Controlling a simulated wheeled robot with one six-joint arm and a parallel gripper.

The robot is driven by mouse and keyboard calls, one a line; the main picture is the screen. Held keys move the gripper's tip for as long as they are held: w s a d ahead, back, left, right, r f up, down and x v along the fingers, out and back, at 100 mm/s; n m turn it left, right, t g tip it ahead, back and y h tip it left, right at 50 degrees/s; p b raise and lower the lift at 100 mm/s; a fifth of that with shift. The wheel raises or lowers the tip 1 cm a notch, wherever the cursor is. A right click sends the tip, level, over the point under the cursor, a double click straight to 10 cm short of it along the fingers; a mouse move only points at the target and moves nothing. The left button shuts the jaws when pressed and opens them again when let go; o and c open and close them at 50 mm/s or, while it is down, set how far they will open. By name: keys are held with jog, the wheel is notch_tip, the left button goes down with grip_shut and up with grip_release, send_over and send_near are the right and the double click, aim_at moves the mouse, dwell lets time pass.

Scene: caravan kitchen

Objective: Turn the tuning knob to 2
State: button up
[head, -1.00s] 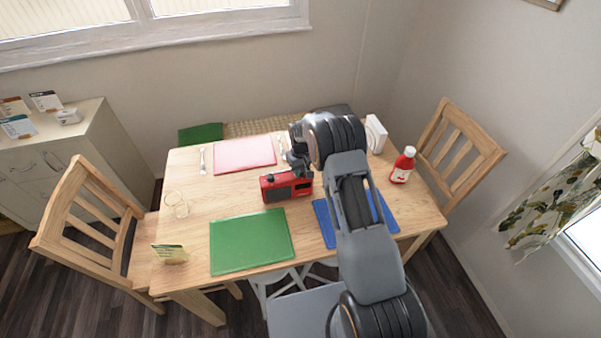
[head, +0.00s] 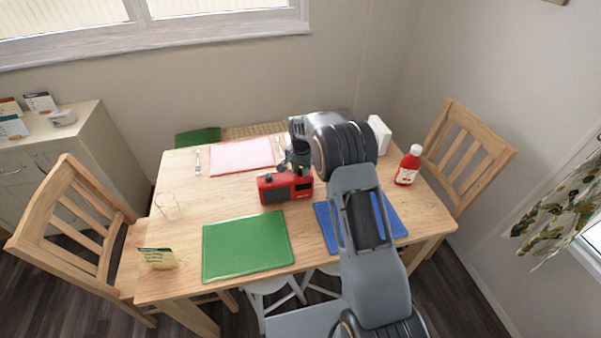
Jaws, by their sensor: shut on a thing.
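A small red radio (head: 285,187) with a dark front panel stands on the wooden table, between the pink mat and the green mat. A dark knob (head: 268,178) shows on its top at the left. My gripper (head: 297,164) is at the top right of the radio, coming down from my arm on the right. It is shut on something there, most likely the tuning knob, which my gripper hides. The dial marks are too small to read.
On the table (head: 185,230) lie a pink mat (head: 240,155), a green mat (head: 247,245) and a blue mat (head: 330,225). A red bottle (head: 408,167) and napkin holder (head: 379,137) stand right, a glass (head: 168,206) and card (head: 158,258) left. Wooden chairs flank the table.

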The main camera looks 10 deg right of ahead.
aim_at(301, 169)
jog(key=m+b, duration=0.1)
jog(key=m, duration=0.4)
jog(key=shift+m, duration=0.3)
dwell(0.5)
jog(key=o, duration=0.9)
jog(key=shift+o, duration=0.2)
jog(key=shift+r, duration=0.15)
notch_tip(301, 169, up, 14)
jog(key=b, duration=0.1)
jog(key=shift+f, duration=0.2)
